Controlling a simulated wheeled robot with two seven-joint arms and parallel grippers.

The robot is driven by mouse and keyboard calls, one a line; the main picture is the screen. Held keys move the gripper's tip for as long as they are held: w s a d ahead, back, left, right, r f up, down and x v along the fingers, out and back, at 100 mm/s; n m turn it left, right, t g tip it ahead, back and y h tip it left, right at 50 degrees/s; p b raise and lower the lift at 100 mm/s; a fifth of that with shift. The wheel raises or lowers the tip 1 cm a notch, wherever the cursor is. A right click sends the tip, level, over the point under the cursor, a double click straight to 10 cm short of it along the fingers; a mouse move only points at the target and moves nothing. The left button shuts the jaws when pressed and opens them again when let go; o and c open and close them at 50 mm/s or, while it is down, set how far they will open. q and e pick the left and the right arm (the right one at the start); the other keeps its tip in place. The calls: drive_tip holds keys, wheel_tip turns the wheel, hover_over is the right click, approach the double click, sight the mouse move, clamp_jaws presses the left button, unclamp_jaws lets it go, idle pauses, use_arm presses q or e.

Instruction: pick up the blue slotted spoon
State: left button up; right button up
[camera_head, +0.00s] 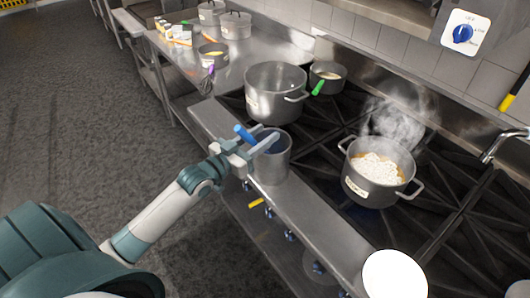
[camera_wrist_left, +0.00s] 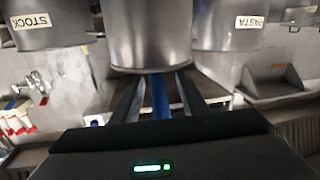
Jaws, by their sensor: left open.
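The blue slotted spoon shows as a blue handle (camera_head: 243,133) that leans out of a metal canister (camera_head: 270,166) at the front edge of the stove. Its slotted end is hidden, apart from some blue inside the canister. My left gripper (camera_head: 262,141) is open at the canister's rim, with its fingers on either side of the handle. In the left wrist view the blue handle (camera_wrist_left: 160,96) lies between the two spread fingers (camera_wrist_left: 158,95), with the canister (camera_wrist_left: 148,35) just beyond. I cannot tell whether a finger touches the handle. My right gripper is not in view.
A large pot (camera_head: 273,93) stands close behind the canister. A small pan (camera_head: 327,78) with a green-handled utensil is behind it. A steaming pot (camera_head: 378,172) with white food is to the right. A steel counter (camera_head: 250,55) holds more pots. The floor at left is clear.

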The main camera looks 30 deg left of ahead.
use_arm(q)
clamp_jaws()
drive_tip(key=shift+r, duration=0.15)
wheel_tip(320, 180, up, 18)
drive_tip(key=b, duration=0.4)
drive_tip(key=shift+w+d, duration=0.1)
idle(0.7)
